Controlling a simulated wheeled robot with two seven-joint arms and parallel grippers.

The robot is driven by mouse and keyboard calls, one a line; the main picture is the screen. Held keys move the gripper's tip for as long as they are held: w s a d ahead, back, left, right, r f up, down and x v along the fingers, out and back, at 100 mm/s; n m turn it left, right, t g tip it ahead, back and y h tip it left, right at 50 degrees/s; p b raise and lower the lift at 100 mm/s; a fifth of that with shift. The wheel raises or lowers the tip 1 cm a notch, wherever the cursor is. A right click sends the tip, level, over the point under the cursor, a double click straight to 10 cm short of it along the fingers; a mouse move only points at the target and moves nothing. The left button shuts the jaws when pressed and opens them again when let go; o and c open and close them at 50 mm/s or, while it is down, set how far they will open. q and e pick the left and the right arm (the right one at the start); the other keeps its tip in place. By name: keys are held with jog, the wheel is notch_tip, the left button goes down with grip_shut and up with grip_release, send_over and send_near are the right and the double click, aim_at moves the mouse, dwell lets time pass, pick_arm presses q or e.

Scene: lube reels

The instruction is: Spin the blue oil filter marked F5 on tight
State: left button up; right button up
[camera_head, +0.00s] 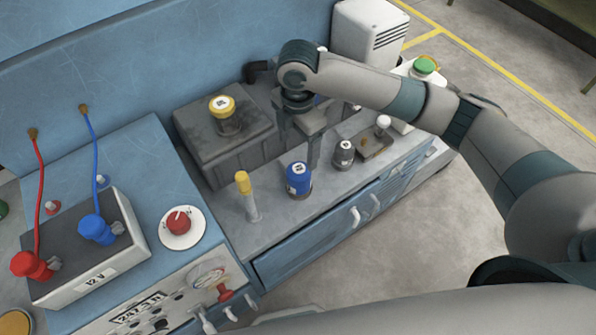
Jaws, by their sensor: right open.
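A blue oil filter (298,180) with a small white label on top stands upright on the bench top, near its front edge. Its mark is too small to read. My right gripper (300,149) reaches in from the right and points down just behind this filter, beside the dark block (203,145). Its jaws are apart. A bit of blue (318,99) shows behind the gripper; it is mostly hidden, and I cannot tell what it is or whether the fingers are around it. My left gripper is out of view.
A yellow-topped filter (222,108) sits on the dark block. A yellow-capped tube (246,190), a dark grey filter (343,154) and a small tray (377,146) stand along the bench. A 12 V battery (90,260) and a red knob (178,222) are at left.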

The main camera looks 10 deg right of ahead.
aim_at(298, 176)
notch_tip(298, 176, down, 14)
jog(key=shift+p, duration=1.15)
jog(key=c, duration=1.4)
jog(key=shift+o, duration=0.2)
jog(key=shift+r+m+p, duration=0.2)
jog(key=shift+m+p, duration=0.8)
jog(key=shift+p, duration=0.25)
jog(key=shift+m+p, duration=1)
jog(key=shift+f+m+p, duration=0.1)
jog(key=shift+m+p, duration=0.25)
jog(key=shift+m, duration=0.15)
jog(key=shift+w+f, duration=0.1)
